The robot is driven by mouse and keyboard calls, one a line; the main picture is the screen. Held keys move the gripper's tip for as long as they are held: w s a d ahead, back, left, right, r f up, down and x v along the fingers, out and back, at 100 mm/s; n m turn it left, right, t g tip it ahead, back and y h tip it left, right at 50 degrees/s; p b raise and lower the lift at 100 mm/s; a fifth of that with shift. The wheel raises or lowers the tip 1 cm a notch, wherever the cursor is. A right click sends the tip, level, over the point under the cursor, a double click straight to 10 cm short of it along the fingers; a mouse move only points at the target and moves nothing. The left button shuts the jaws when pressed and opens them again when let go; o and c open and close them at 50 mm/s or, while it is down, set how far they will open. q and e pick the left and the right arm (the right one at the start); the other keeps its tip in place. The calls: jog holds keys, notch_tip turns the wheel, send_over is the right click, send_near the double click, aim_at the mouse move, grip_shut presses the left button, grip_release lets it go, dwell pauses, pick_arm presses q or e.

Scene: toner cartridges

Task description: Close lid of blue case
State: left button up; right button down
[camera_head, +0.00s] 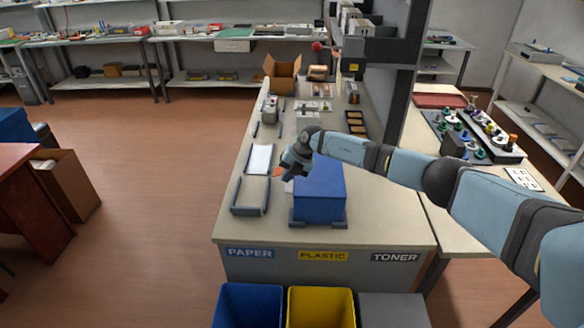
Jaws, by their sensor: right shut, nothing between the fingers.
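The blue case (319,196) stands near the front end of the workbench, above the PLASTIC label. It looks like a closed blue box, with a dark grey holder at its foot. My right arm comes in from the right and reaches across behind the case. My right gripper (281,174) is at the case's upper left edge, shut and empty. I cannot tell whether it touches the case. The arm hides part of the case's back edge, so I cannot tell whether the lid is fully down. My left gripper is not in view.
A white paper sheet (260,159) and an empty grey frame (250,196) lie left of the case. An open cardboard box (281,75) stands at the bench's back. Blue (247,306) and yellow (320,308) bins stand below the front edge. A side table (465,205) with connectors is right.

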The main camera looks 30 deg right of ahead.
notch_tip(320, 180, down, 2)
jog(key=shift+a, duration=0.15)
jog(key=shift+f+b, duration=0.1)
jog(key=shift+b, duration=0.2)
jog(key=shift+s+a+f, duration=0.1)
